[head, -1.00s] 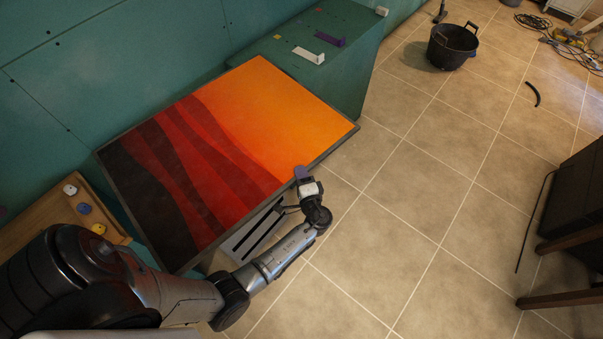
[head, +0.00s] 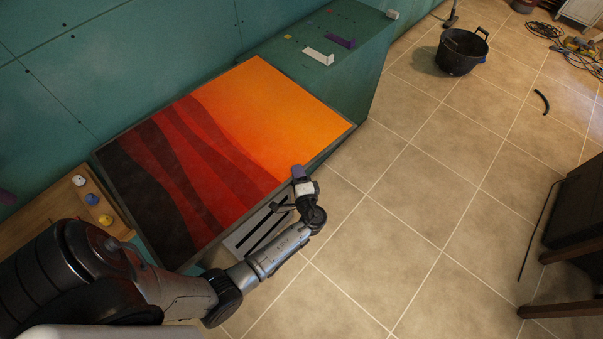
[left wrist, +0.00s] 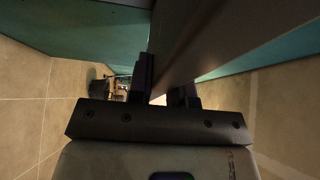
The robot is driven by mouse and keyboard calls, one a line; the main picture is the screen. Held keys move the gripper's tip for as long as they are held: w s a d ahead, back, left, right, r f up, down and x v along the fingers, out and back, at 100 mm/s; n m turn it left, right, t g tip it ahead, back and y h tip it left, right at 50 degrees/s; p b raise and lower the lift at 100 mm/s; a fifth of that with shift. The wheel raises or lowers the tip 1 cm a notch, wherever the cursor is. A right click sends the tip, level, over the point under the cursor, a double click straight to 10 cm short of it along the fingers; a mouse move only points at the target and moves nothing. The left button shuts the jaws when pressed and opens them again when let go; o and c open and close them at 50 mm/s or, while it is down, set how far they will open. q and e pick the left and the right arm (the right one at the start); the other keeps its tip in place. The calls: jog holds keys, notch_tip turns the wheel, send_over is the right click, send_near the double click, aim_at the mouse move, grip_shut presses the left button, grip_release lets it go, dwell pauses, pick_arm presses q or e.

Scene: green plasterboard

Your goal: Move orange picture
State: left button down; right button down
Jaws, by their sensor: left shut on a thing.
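The orange picture (head: 229,148) is a large framed panel with dark, red and orange bands. In the head view it lies tilted in front of the green wall, over a vent-like slatted piece. My left gripper (head: 299,181) is at the picture's front edge, right of its middle. In the left wrist view my left gripper (left wrist: 165,95) is shut on the dark frame (left wrist: 205,42), which runs up between the fingers. The picture's underside and far supports are hidden. My right gripper is not in view.
A green box-like ledge (head: 345,70) with small items stands behind the picture's right end. A wooden board with knobs (head: 50,215) is at left. A black bucket (head: 459,52) is on the tiled floor, and dark furniture (head: 575,230) is at right. The middle floor is clear.

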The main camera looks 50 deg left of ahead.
pick_arm(q)
jog(key=shift+s+a+f, duration=0.1)
jog(key=shift+a, duration=1)
jog(key=c, duration=1.5)
grip_release()
jog(key=o, duration=0.3)
jog(key=shift+s+a, duration=0.3)
jog(key=shift+a, duration=0.05)
jog(key=shift+o, duration=1.2)
jog(key=shift+w+d, duration=0.1)
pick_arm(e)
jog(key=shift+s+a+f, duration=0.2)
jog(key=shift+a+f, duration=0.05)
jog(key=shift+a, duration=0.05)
pick_arm(q)
jog(key=shift+d, duration=0.15)
